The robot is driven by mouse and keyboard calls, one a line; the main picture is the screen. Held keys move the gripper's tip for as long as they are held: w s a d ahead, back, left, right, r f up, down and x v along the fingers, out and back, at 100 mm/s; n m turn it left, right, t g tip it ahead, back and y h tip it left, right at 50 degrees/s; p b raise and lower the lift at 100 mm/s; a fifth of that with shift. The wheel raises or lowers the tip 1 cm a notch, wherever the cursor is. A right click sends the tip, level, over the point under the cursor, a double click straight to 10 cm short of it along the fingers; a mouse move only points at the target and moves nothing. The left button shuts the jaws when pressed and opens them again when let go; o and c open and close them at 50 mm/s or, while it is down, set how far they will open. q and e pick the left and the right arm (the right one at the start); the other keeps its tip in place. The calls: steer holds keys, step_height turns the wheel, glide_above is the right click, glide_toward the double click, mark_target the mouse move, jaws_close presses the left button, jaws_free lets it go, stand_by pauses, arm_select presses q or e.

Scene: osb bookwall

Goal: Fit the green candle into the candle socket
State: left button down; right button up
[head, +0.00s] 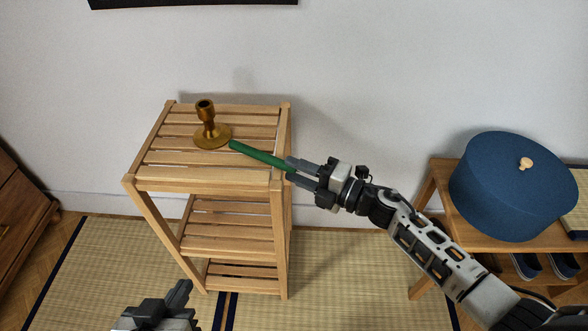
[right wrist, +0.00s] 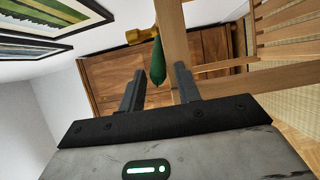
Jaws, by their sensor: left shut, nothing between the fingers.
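The green candle (head: 262,156) lies along the slatted top of a wooden stand, its near end reaching past the right edge. A brass candle socket (head: 207,125) stands upright on the stand, left of the candle's far end; its cup shows no candle. My right gripper (head: 291,166) is open at the candle's near end. In the right wrist view, the candle (right wrist: 157,62) shows between the spread fingers (right wrist: 158,72) with a gap on each side, and the socket (right wrist: 140,36) lies beyond. My left gripper (head: 181,289) is shut and empty, low in the head view.
The wooden stand (head: 165,172) has lower slatted shelves and stands by a white wall. A blue round box (head: 505,190) sits on a low bench (head: 437,185) at right, shoes below. Tatami matting (head: 345,265) covers the floor. A wooden cabinet (head: 18,215) is at far left.

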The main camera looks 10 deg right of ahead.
jaws_close()
step_height(320, 180, up, 2)
steer(key=shift+r+p, duration=0.2)
steer(key=shift+p, duration=0.95)
steer(key=s+d+r+p, duration=0.5)
steer(key=s+d, duration=0.4)
steer(key=d, duration=0.1)
steer(key=shift+s+d+p, duration=0.15)
steer(key=shift+d+p, duration=0.05)
steer(key=shift+p, duration=0.1)
